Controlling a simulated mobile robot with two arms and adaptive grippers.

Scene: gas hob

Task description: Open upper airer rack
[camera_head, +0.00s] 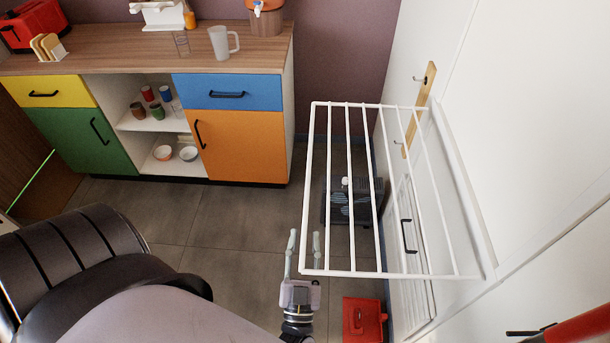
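The upper airer rack (350,190), a white wire frame with several bars, stands out from the white wall on the right. Its outer edge reaches left over the floor. My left gripper (304,238) is at the rack's near outer corner. Its two fingers are apart, and the outer bar passes between them in the picture. I cannot tell whether they touch it. Below the rack, a white panel with a black handle (409,236) lies along the wall, partly behind the bars. My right gripper is not in view.
A cabinet with an orange door (238,148) and a wooden top stands at the back left. A dark crate (342,207) and a red box (362,318) are on the floor under and near the rack. The grey tiled floor (220,225) is clear before the cabinet.

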